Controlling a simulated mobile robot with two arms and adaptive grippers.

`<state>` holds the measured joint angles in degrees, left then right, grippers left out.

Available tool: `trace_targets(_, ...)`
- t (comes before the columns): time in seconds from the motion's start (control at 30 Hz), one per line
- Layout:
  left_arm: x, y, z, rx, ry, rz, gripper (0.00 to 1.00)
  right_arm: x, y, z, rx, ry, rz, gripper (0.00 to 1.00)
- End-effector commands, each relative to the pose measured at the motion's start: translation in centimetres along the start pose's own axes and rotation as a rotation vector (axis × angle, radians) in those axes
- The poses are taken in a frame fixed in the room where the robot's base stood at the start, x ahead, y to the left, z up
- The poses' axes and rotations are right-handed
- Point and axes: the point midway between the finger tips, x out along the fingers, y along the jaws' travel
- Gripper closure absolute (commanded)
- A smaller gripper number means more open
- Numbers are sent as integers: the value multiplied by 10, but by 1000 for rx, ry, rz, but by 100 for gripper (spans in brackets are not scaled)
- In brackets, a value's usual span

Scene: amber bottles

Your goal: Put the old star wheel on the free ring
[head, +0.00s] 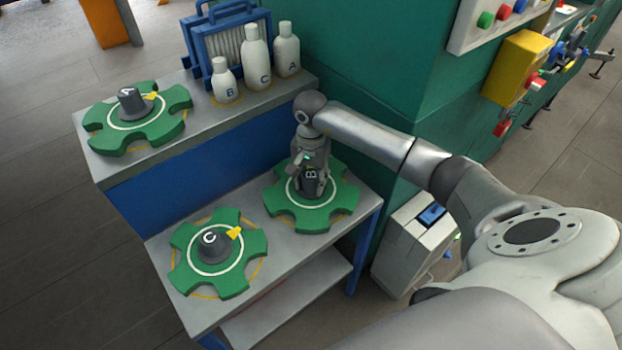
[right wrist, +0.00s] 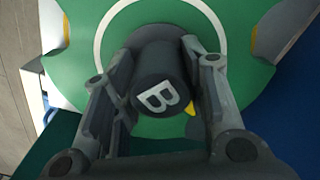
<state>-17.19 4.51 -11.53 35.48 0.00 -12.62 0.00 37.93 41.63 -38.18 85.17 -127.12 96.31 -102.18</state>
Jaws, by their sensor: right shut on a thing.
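A green star wheel (head: 335,212) with a white circle and a dark hub marked B lies at the right of the lower table. My right gripper (head: 309,188) is shut on this hub (right wrist: 160,92) from above. Yellow ring arcs show in the wheel's notches in the right wrist view; I cannot tell whether the wheel touches the table. A second star wheel (head: 195,270), hub marked C with a yellow pointer, sits on a yellow ring (head: 262,268) at the front left. A third star wheel (head: 110,139) lies on the upper shelf. My left gripper is not in view.
White bottles (head: 256,62) and a blue-framed rack (head: 207,40) stand on the upper shelf. A green cabinet wall (head: 370,60) rises behind the lower table (head: 190,225). A pale box (head: 408,245) stands on the floor to the right.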

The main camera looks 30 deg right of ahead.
Motion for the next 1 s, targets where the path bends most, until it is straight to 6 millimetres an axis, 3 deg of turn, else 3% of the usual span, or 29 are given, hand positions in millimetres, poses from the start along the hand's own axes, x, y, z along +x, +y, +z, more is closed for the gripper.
trace_targets(1.0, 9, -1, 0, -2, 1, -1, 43, 4, -1, 0, 0, 2, -3, 93)
